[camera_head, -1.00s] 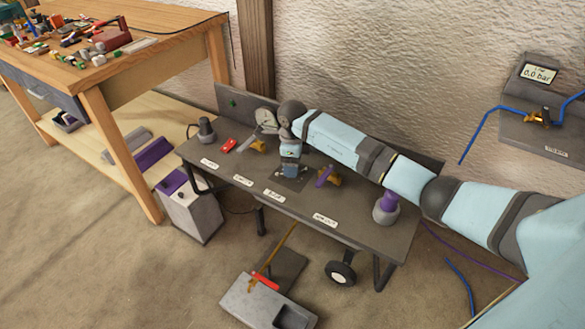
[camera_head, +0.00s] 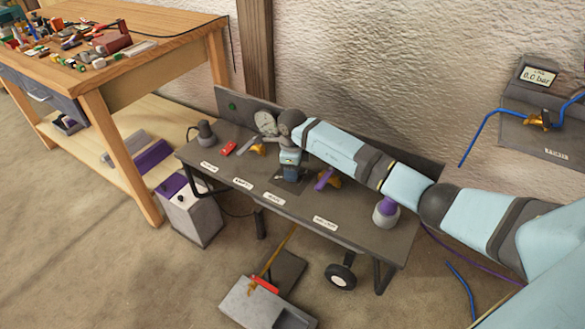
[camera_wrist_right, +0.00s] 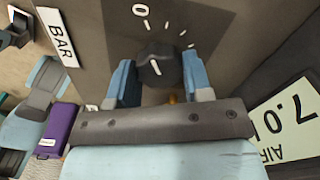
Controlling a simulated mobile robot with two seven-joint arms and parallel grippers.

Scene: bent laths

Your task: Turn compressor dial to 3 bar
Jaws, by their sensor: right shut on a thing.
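The dial (camera_wrist_right: 157,66) is a dark round knob with a short white line. In the right wrist view it sits between the two light blue fingers of my right gripper (camera_wrist_right: 160,84), which is shut on it. A white 0 (camera_wrist_right: 141,10) and several tick marks show beyond the knob; I cannot tell which mark the line points at. A BAR label (camera_wrist_right: 57,36) lies at upper left. In the head view my right gripper (camera_head: 290,174) points down onto the compressor's dark top (camera_head: 230,172) and hides the dial. My left gripper is not in view.
A wall display (camera_head: 538,76) reads 0.0 bar above a panel with a brass valve (camera_head: 540,121) and blue hose. Purple-handled valve (camera_head: 325,179), purple-topped post (camera_head: 386,211) and red part (camera_head: 229,148) stand on the compressor top. A cluttered wooden bench (camera_head: 160,45) is at left.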

